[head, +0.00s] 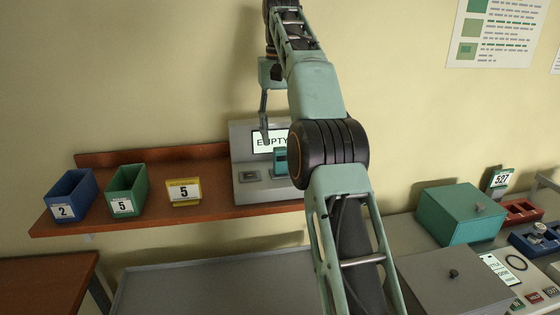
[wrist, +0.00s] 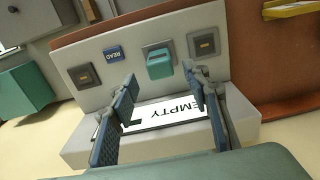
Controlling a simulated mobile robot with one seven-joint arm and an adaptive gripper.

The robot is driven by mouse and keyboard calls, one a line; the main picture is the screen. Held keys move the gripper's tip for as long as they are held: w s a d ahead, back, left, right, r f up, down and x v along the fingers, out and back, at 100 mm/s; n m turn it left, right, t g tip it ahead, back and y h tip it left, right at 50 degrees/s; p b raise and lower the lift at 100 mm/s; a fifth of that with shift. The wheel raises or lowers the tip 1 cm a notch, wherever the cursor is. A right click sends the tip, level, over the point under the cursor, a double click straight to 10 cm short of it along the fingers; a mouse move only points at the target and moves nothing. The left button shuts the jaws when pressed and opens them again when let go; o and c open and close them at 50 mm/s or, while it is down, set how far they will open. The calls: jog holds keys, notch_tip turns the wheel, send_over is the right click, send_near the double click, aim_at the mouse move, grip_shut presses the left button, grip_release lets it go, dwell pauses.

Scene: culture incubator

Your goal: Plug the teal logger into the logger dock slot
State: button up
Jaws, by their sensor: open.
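The teal logger (wrist: 159,64) stands at a pale square socket in the grey logger dock (wrist: 225,20). How deep it sits in the socket cannot be told. It also shows in the head view (head: 280,161), partly behind my arm. The dock screen (wrist: 165,115) reads EMPTY. My gripper (wrist: 160,78) is open and empty, its two fingers over the screen and pointing toward the logger, apart from it as far as I can tell. In the head view my gripper (head: 264,125) hangs in front of the dock, just left of the logger.
Dark square sockets (wrist: 84,75) (wrist: 204,44) and a blue READ button (wrist: 112,53) flank the logger. The dock stands on a brown shelf (head: 215,183) with a blue bin (head: 70,190), a green bin (head: 127,187) and a yellow sign (head: 183,192). A teal box (head: 460,215) stands right.

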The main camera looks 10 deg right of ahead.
aim_at(280, 161)
jog(key=shift+f, duration=0.15)
jog(key=shift+f+b, duration=1.05)
jog(key=shift+f, duration=2.9)
jog(key=shift+p, duration=0.7)
grip_shut()
jog(key=shift+r+p, duration=0.35)
jog(key=shift+r, duration=2.65)
